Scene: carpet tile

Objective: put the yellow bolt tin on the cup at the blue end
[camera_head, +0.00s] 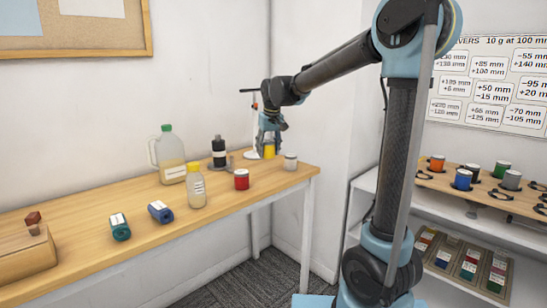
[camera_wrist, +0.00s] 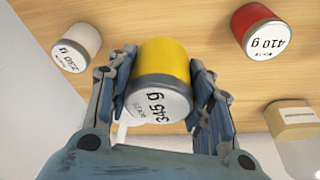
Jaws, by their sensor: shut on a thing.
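The yellow tin (camera_head: 269,150) is at my gripper (camera_head: 270,136), over the far right end of the wooden table. In the wrist view its yellow side (camera_wrist: 165,60) and its white end marked 345 g show between the fingers. My gripper (camera_wrist: 163,85) is shut on it, one finger on each side. I cannot tell whether the tin touches the table. Behind my gripper stands a thin upright (camera_head: 254,125) with a dark bar on top, partly hidden. I cannot make out a cup at a blue end.
A white tin (camera_head: 290,162) and a red tin (camera_head: 242,180) stand close by. A right-hand shelf board (camera_head: 440,184) holds several coloured tins.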

